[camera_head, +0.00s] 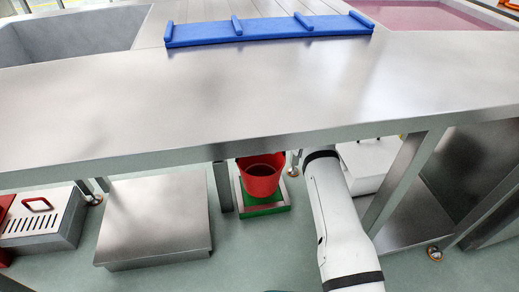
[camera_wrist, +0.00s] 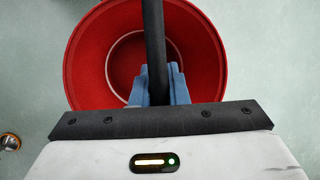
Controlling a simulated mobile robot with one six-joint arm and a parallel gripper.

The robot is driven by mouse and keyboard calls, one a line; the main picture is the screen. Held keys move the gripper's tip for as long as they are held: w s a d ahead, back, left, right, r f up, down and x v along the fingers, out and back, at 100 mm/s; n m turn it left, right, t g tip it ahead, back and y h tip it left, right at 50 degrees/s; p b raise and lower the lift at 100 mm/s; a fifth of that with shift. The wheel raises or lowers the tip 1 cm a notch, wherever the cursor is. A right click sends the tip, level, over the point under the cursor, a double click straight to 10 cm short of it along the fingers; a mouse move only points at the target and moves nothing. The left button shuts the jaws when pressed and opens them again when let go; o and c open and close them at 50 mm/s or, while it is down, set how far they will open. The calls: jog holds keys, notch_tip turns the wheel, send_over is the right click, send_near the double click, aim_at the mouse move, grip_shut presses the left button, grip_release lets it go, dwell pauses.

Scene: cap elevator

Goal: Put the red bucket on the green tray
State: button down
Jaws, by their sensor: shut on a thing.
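The red bucket (camera_head: 262,178) shows under the steel table in the head view, upright over the green tray (camera_head: 262,210). Whether it rests on the tray or hangs just above it, I cannot tell. In the wrist view the open bucket (camera_wrist: 90,60) is below my gripper (camera_wrist: 154,88), looks empty, and no green shows around it. My gripper's blue-grey fingers are shut on the bucket's dark handle (camera_wrist: 153,35), which runs across the bucket's mouth. In the head view the table edge hides my gripper and the handle.
The steel table (camera_head: 250,90) overhangs the bucket, with a table leg (camera_head: 222,187) close on its left. A low steel box (camera_head: 155,215) stands further left. A blue rack (camera_head: 268,30) lies on the table. Pale floor is free in front of the tray.

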jog(key=shift+f+b, duration=1.2)
jog(key=shift+f, duration=0.6)
jog(key=c, duration=1.3)
grip_release()
jog(key=p+v, duration=0.3)
jog(key=v, duration=0.3)
jog(key=shift+r, duration=0.4)
jog(key=shift+s+d+r, duration=0.15)
jog(key=shift+d+r, duration=0.15)
jog(key=shift+r, duration=0.1)
